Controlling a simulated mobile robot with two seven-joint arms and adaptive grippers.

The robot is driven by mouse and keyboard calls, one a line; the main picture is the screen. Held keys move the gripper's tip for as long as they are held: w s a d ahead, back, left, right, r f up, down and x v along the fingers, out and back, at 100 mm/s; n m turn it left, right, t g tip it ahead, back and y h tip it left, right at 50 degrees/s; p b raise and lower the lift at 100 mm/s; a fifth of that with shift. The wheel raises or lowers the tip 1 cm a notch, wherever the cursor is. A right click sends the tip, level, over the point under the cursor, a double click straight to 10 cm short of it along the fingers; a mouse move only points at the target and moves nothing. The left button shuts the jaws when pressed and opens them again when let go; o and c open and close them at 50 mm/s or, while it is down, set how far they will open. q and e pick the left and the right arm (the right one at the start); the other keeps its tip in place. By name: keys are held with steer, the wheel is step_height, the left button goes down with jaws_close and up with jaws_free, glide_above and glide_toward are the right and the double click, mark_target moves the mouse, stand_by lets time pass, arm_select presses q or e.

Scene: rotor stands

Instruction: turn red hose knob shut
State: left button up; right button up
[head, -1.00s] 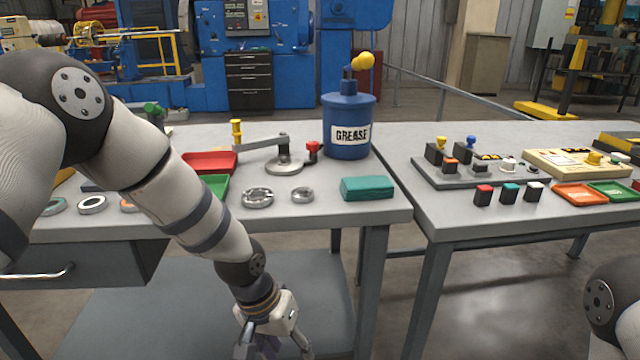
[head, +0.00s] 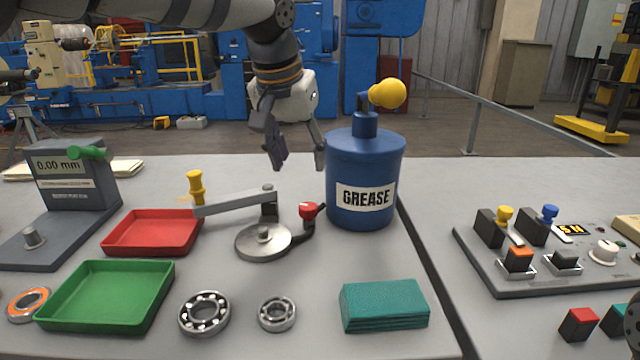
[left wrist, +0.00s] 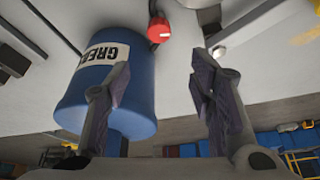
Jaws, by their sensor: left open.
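The red hose knob (head: 308,211) sits on a short dark hose end between the round metal base of a lever-arm device (head: 263,241) and the blue grease drum (head: 365,180). The knob also shows in the left wrist view (left wrist: 159,30), near the top middle, ahead of the fingers and between their lines. My left gripper (head: 298,165) points down above the table, just left of the drum and above the knob. Its fingers (left wrist: 165,90) are apart and empty. It does not touch the knob.
The drum stands close beside my left gripper, with a yellow ball-topped pump (head: 388,93). A yellow-handled lever (head: 196,188) reaches left. Red tray (head: 150,250), green tray (head: 60,318), bearings (head: 204,313) and teal cloths (head: 384,325) lie in front. A control panel (head: 545,283) is right.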

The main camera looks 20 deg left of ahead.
mark_target(308, 205)
arm_select(q)
steer(key=x, duration=0.3)
steer(key=s+x, duration=0.1)
steer(key=x, duration=0.3)
steer(key=b+x, duration=0.1)
steer(key=x, duration=0.2)
steer(key=shift+f, duration=0.6)
steer(key=shift+w, duration=0.1)
arm_select(e)
steer(key=s, duration=0.1)
steer(key=s+f, duration=0.1)
steer(key=shift+s+f+g, duration=0.1)
steer(key=shift+s+g, duration=0.2)
steer(key=shift+s, duration=0.1)
arm_select(q)
steer(key=c, duration=1.2)
